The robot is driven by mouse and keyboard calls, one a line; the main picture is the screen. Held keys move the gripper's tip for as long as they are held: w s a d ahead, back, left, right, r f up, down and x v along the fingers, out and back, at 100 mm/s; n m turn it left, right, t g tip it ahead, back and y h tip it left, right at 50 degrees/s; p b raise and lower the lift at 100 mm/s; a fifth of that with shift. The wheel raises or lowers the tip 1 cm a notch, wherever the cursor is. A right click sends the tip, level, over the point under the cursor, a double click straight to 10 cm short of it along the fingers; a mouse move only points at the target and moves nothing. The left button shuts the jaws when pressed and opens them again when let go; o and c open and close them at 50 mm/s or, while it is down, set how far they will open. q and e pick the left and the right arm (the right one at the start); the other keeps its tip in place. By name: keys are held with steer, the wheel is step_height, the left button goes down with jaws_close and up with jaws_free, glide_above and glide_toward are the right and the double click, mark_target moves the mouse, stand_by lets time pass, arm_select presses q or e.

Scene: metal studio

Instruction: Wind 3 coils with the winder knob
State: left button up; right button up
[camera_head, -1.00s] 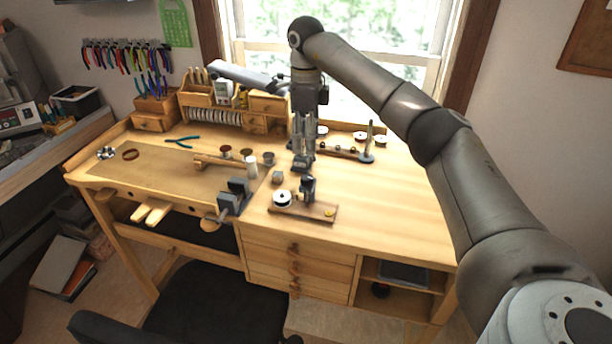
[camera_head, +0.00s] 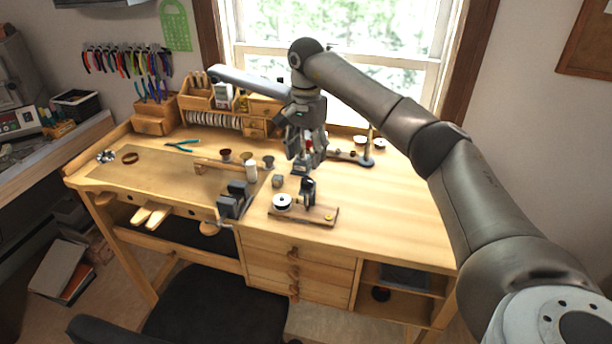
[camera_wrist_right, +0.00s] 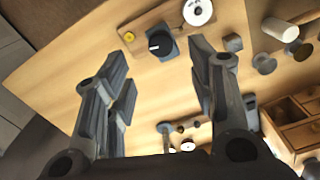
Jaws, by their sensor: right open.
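The winder stands on a small wooden board (camera_head: 320,213) near the front of the bench. It has a white spool (camera_head: 282,202) at its left and a dark upright part with the knob (camera_head: 308,190) behind the board's middle. In the right wrist view the round black knob (camera_wrist_right: 157,44) shows beyond the fingers, with the white spool (camera_wrist_right: 198,11) beside it. My right gripper (camera_head: 302,168) hangs above the bench behind the winder; its fingers (camera_wrist_right: 158,58) are spread and empty, apart from the knob. My left gripper is not in view.
A dark vise (camera_head: 235,199) stands left of the winder. A small grey block (camera_head: 278,181) and a white cylinder (camera_head: 251,170) are close by. A stand with a post (camera_head: 368,150) is behind right. The bench's right side (camera_head: 400,205) is clear.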

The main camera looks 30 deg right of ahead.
mark_target(306, 181)
step_height(306, 181, down, 7)
steer(key=shift+r+p, duration=0.1)
steer(key=shift+p, duration=0.95)
steer(key=shift+f, duration=0.6)
steer(key=c, duration=1)
